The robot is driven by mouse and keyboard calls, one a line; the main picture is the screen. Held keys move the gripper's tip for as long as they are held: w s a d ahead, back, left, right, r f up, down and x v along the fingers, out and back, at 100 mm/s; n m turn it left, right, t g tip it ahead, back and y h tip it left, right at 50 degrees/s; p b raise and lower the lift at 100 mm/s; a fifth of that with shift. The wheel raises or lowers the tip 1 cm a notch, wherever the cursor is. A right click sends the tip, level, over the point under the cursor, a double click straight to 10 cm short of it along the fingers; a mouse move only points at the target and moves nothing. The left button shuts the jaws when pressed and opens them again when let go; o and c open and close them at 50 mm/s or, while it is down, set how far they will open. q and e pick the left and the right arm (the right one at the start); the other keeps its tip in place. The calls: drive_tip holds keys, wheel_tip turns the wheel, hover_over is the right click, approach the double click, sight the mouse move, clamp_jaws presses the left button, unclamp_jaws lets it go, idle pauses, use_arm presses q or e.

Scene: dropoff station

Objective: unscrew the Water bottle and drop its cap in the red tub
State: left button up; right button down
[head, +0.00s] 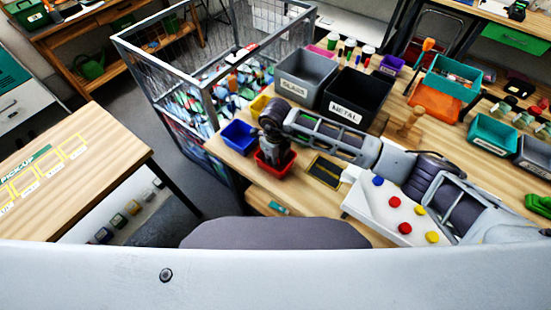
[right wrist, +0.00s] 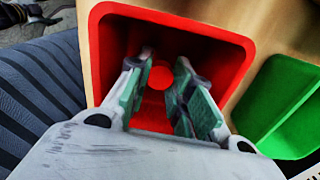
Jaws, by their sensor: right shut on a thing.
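My right gripper (head: 274,146) points down over the red tub (head: 273,168) near the front left edge of the workbench. In the right wrist view the tub's rim (right wrist: 180,17) surrounds my fingers (right wrist: 160,95). A small round red cap (right wrist: 161,77) shows between the two fingertips, and the gripper is shut on it. Its colour blends with the tub behind it, and how deep the fingertips are is hard to tell. I cannot make out the Water bottle in either view. My left gripper is not in view.
A green tub (right wrist: 278,105) shows in the right wrist view. Grey and black bins (head: 357,97) stand behind my right arm. A white panel with coloured knobs (head: 392,220) lies on the right.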

drive_tip(key=shift+f, duration=0.2)
drive_tip(key=c, duration=1.5)
unclamp_jaws()
drive_tip(key=shift+c, duration=0.2)
drive_tip(key=shift+r, duration=0.2)
wheel_tip(320, 180, up, 12)
drive_tip(key=b, duration=0.2)
drive_tip(key=shift+a, duration=0.1)
